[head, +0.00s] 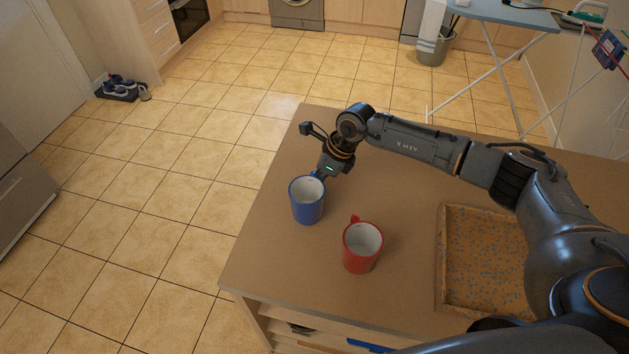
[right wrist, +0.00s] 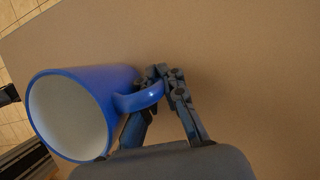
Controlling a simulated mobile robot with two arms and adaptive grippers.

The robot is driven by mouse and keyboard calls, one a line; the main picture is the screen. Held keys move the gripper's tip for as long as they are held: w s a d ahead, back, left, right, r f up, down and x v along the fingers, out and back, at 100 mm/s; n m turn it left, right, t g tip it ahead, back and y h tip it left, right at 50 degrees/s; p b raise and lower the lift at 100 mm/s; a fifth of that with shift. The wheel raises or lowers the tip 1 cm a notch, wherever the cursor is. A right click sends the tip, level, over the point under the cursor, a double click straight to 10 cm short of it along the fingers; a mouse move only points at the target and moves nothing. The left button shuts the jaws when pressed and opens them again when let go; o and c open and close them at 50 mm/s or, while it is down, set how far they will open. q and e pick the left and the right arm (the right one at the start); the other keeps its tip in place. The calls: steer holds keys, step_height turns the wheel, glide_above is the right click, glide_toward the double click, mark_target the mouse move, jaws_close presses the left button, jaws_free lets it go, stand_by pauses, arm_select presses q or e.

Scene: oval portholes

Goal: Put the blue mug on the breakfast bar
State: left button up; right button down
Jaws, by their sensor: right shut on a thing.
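The blue mug (head: 307,203) is upright at the left part of the brown breakfast bar top (head: 270,240), white inside. My right gripper (head: 322,175) is behind it, shut on its handle. In the right wrist view the mug (right wrist: 75,110) is at the left with its handle between the fingers (right wrist: 160,82). I cannot tell whether the mug's base touches the top or hangs just above it. My left gripper is not in view.
A red mug (head: 362,247) stands on the top, to the right of and nearer than the blue mug. A speckled tray with a wooden rim (head: 441,250) lies further right. The bar's left edge is close to the blue mug. Tiled floor lies beyond, with an ironing board (head: 510,14) at the back right.

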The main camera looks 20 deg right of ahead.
steer(key=shift+f, duration=0.15)
steer(key=c, duration=1.4)
jaws_free()
steer(key=shift+c, duration=0.2)
steer(key=shift+r, duration=0.25)
steer(key=shift+d+r, duration=0.2)
steer(key=shift+r, duration=0.1)
steer(key=b+v, duration=0.3)
steer(key=v, duration=0.8)
steer(key=shift+b, duration=0.3)
steer(key=shift+r, duration=0.15)
